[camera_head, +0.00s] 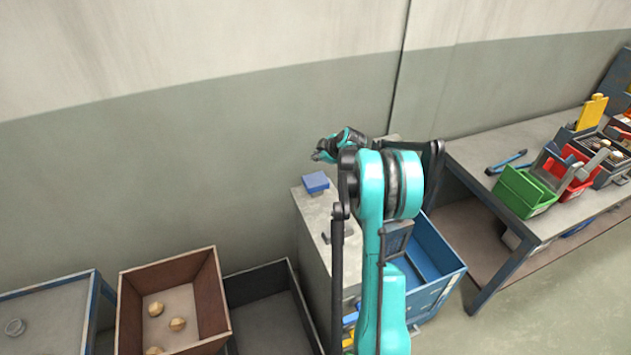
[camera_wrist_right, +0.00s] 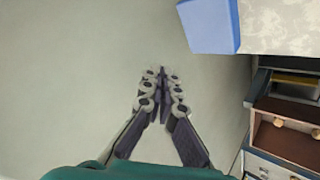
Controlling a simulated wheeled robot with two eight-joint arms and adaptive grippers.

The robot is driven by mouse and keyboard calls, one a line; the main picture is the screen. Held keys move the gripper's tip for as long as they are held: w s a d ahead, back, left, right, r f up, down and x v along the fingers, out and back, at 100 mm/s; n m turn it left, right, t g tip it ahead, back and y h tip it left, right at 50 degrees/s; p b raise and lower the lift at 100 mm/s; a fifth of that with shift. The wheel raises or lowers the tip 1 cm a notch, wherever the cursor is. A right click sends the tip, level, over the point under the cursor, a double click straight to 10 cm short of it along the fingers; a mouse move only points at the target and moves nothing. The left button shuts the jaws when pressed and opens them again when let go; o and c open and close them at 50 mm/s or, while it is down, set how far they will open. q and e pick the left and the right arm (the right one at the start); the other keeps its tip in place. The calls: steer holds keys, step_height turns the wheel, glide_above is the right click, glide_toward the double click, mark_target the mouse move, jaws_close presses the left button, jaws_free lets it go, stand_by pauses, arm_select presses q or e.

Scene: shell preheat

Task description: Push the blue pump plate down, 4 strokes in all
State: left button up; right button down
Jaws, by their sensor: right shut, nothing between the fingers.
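The blue pump plate (camera_head: 316,182) sits on top of a pale grey cabinet (camera_head: 313,225) near the wall. My right gripper (camera_head: 319,156) is above and slightly behind the plate in the head view, apart from it, with its fingers pointing left. In the right wrist view the fingers (camera_wrist_right: 162,92) are shut together and empty. A blue block, which looks like the plate (camera_wrist_right: 207,25), shows at the upper right there, to the side of the fingertips. My right arm covers part of the cabinet's right side. My left gripper is not in view.
A brown crate (camera_head: 137,301) with a few tan round pieces and a dark empty-looking crate (camera_head: 300,313) stand left of the cabinet. A blue bin (camera_head: 440,246) is at its right. A workbench (camera_head: 480,157) carries green and red bins. The wall is close behind.

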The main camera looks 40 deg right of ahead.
mark_target(317, 181)
step_height(317, 181, down, 8)
steer(key=b, duration=0.4)
steer(key=shift+b, duration=0.4)
steer(key=shift+r, duration=0.1)
stand_by(0.8)
steer(key=shift+f+b, duration=0.4)
steer(key=shift+f, duration=0.05)
steer(key=shift+f+b, duration=1.35)
steer(key=shift+f, duration=0.3)
stand_by(1.3)
stand_by(0.4)
steer(key=shift+r+p, duration=1.2)
steer(key=shift+r, duration=0.9)
steer(key=shift+r+p, duration=1.45)
steer(key=shift+r, duration=1.05)
